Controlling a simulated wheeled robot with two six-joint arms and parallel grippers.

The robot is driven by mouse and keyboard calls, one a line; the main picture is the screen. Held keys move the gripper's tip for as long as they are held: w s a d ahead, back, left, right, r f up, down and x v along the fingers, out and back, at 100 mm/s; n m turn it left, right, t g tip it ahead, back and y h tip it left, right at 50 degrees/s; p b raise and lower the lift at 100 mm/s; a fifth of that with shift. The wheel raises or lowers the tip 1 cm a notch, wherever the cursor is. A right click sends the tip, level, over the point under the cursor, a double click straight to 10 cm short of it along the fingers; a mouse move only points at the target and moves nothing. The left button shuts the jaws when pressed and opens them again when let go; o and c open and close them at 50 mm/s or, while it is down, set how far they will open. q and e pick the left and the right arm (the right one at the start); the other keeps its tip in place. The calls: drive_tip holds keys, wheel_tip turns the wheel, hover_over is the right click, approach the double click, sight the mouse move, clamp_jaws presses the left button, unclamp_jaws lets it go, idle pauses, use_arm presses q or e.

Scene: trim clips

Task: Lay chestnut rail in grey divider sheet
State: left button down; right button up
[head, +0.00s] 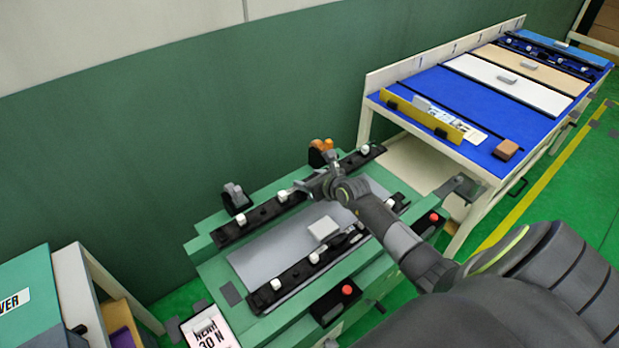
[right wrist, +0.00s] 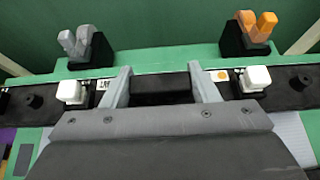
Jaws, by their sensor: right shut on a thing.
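My right gripper (head: 303,187) is shut on a long black rail (head: 263,214) along the far side of the green bench. In the right wrist view, its fingers (right wrist: 163,84) stand on either side of the rail (right wrist: 300,78), between two white clips (right wrist: 72,92) (right wrist: 255,80). I cannot tell whether the rail is seated or slightly raised. No rail looks chestnut in colour. The grey sheet (head: 262,250) lies on the bench in front of it, with a pale grey block (head: 323,228) on top. A second black rail (head: 291,279) runs along its near side. My left gripper is not in view.
A grey forked holder (head: 235,196) and an orange one (head: 320,148) stand behind the rail. Red buttons (head: 347,290) are at the bench front. A blue table (head: 460,98) at the right holds a yellow strip (head: 425,113), a brown block (head: 506,149) and panels.

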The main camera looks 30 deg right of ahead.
drive_tip(key=shift+r, duration=0.15)
wheel_tip(320, 180, down, 13)
drive_tip(key=b, duration=0.9)
drive_tip(key=shift+b, duration=0.4)
drive_tip(key=o, duration=1.2)
drive_tip(key=shift+o, duration=0.3)
drive_tip(key=p+v, duration=0.3)
drive_tip(key=v, duration=1.3)
drive_tip(key=shift+s+d+p, duration=0.1)
drive_tip(key=shift+s+p, duration=0.05)
drive_tip(key=shift+p, duration=0.15)
drive_tip(key=shift+s+r, duration=0.35)
drive_tip(key=shift+s, duration=0.1)
